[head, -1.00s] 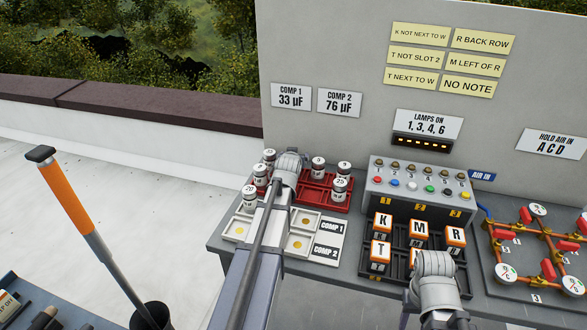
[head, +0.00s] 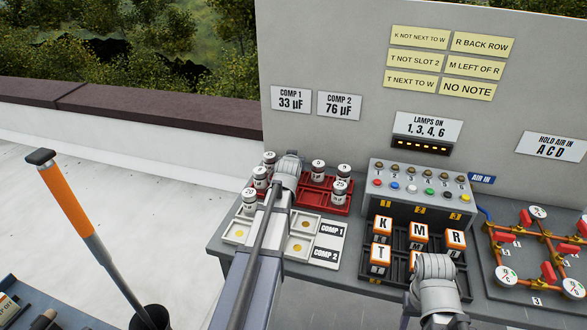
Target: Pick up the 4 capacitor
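Several white and grey capacitors with dark bands stand around a red rack (head: 307,202). Two stand at its left end, a back one (head: 269,160) and a front one (head: 260,176). Others are at the back (head: 318,170), back right (head: 343,172) and front right (head: 339,190). One labelled 20 (head: 249,198) stands on the white COMP tray (head: 325,252). I cannot read a 4 on any. The end of my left arm (head: 286,172) covers the middle of the rack; its fingers are hidden. The end of my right arm (head: 436,275) is in front of the letter blocks, its fingers hidden too.
A grey switch box (head: 418,204) stands right of the rack, with orange-white letter blocks (head: 382,228) in a black holder before it. A valve manifold (head: 543,243) is at far right. A grey wall (head: 335,55) with signs rises behind. An orange-handled tool (head: 70,205) stands at left.

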